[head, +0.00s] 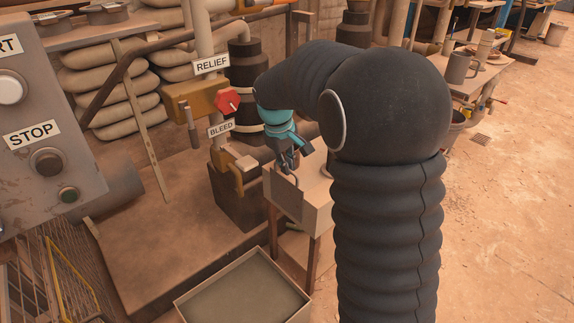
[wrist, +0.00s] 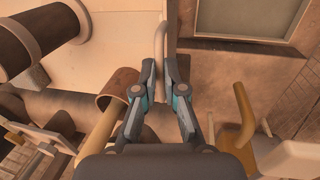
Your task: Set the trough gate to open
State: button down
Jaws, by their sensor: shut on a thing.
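The trough gate shows in the head view as a grey plate (head: 284,197) on the front of a pale box-shaped trough (head: 316,213) on legs. A thin handle stands at the top of the plate. My gripper (head: 289,163) reaches down to this handle from above. In the wrist view my gripper (wrist: 162,72) has its two fingers on either side of the pale handle bar (wrist: 160,42), shut on it. The arm hides part of the trough's right side in the head view. I cannot tell how far the gate is raised.
A shallow open tray (head: 245,292) lies on the floor in front. A red knob (head: 228,101) and a yellow-handled bleed valve (head: 237,178) stand left of my gripper. A grey control panel (head: 50,130) fills the left side. Open floor lies at right.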

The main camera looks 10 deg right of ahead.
notch_tip(320, 180, up, 5)
jog(key=p, duration=0.3)
jog(key=shift+r, duration=0.1)
jog(key=c, duration=1.2)
grip_release()
jog(key=shift+c, duration=0.2)
jog(key=shift+r, duration=0.1)
notch_tip(320, 180, up, 12)
jog(key=s+a, duration=0.1)
jog(key=a, duration=0.1)
jog(key=shift+f, duration=0.2)
